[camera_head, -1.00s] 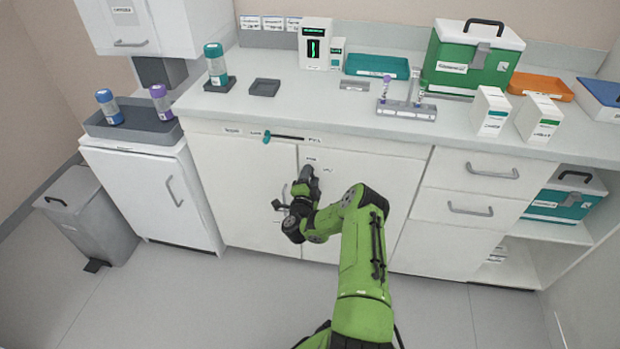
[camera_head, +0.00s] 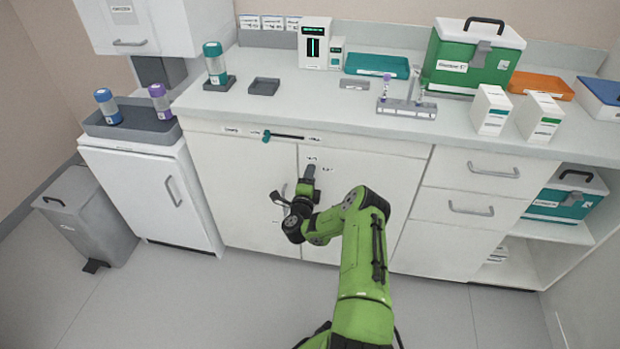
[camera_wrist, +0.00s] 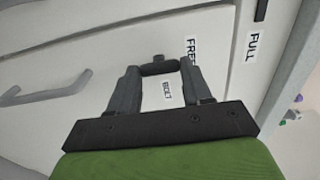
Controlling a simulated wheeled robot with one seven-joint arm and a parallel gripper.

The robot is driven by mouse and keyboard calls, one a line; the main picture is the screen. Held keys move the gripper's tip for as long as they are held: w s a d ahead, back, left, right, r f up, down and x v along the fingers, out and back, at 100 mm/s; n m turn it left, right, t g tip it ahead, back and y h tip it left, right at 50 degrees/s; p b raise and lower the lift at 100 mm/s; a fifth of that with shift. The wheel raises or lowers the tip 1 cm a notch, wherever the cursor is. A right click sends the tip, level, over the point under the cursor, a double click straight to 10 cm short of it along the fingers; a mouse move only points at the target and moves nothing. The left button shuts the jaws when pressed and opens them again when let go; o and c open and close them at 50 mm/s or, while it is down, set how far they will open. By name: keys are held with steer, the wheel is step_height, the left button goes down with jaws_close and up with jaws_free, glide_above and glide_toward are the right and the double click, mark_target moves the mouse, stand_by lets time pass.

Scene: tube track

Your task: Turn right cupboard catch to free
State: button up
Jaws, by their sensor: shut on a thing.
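The right cupboard door (camera_head: 375,185) is a plain white panel under the counter. My gripper (camera_head: 308,177) is at its upper left, near the seam with the left door (camera_head: 240,185). In the wrist view my gripper (camera_wrist: 160,76) is shut on the small dark catch (camera_wrist: 160,68), with a finger at each end of it. A "FREE" label (camera_wrist: 191,50) lies just right of the catch, and another small label (camera_wrist: 167,92) shows between the fingers. In the head view my gripper hides the catch, so its exact angle is hard to tell there.
A teal-ended dark slider (camera_head: 285,136) runs along the strip above the doors. A grey door handle (camera_head: 282,197) is close left of my gripper. Drawers (camera_head: 470,190) stand to the right, and a white cabinet (camera_head: 150,195) to the left. The floor in front is clear.

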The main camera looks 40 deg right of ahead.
steer(key=o, duration=1.1)
steer(key=shift+c, duration=0.2)
steer(key=p+v, duration=1.5)
steer(key=shift+s+a, duration=0.25)
steer(key=shift+a, duration=0.05)
